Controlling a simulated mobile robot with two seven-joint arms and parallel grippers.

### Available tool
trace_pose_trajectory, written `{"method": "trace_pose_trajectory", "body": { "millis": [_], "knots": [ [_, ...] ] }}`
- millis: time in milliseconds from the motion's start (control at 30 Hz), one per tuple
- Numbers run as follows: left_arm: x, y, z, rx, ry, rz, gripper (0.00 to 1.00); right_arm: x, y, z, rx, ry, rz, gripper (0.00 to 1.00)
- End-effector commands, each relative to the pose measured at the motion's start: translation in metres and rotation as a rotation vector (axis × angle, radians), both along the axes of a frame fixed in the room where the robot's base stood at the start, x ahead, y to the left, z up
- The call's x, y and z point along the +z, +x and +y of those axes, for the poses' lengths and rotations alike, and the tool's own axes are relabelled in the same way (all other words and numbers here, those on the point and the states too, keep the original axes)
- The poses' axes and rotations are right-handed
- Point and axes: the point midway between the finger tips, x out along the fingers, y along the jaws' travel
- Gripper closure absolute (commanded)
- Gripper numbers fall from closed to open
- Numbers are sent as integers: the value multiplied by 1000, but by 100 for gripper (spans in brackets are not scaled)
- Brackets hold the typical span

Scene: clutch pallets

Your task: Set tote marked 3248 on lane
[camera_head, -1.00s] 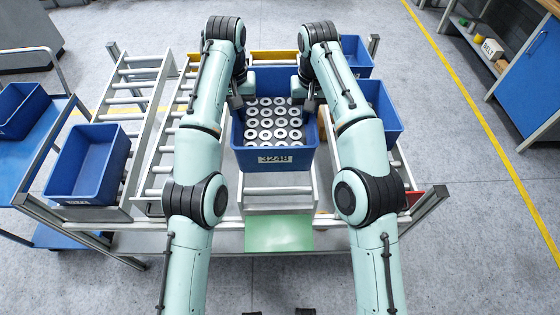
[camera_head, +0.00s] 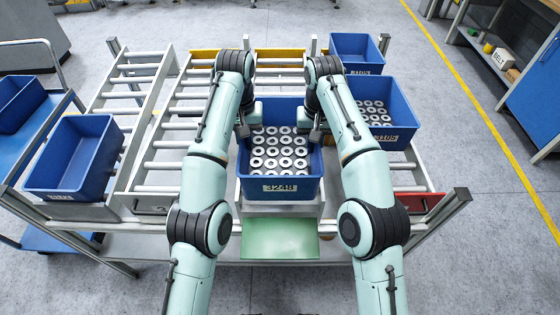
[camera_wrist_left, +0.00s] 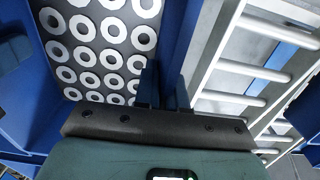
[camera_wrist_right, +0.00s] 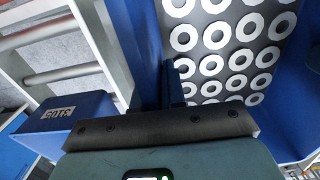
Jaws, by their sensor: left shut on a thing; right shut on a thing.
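The blue tote marked 3248 (camera_head: 281,189) holds several rows of grey-white rings. It is upright over the front end of a roller lane (camera_head: 228,208), behind a green plate (camera_head: 279,240). My left gripper (camera_head: 246,125) is shut on its left wall, and that wall also shows in the left wrist view (camera_wrist_left: 181,35). My right gripper (camera_head: 314,130) is shut on its right wall, seen in the right wrist view (camera_wrist_right: 146,45). I cannot tell whether the tote's base touches the rollers.
A blue tote with rings (camera_head: 392,134) stands close on the right, with another blue tote (camera_head: 355,67) behind it. An empty-looking blue tote (camera_head: 75,190) is at the far left. Roller lanes (camera_head: 175,145) between it and the held tote are clear.

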Motion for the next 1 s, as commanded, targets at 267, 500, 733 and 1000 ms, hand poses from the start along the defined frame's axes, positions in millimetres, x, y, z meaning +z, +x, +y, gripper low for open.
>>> {"method": "trace_pose_trajectory", "body": {
  "millis": [267,500,733,1000],
  "knots": [
    [-2,-1,-6,-11,-9,-1,100,-3,-1,6,11,8,1,100],
    [-13,-2,-6,-11,-9,2,100,-14,-2,6,11,8,5,100],
    [-27,-2,-6,-11,-9,7,100,-28,-3,6,11,8,9,100],
    [-45,-3,-6,-11,-9,12,100,-45,-3,6,11,8,14,100]
  ]
}}
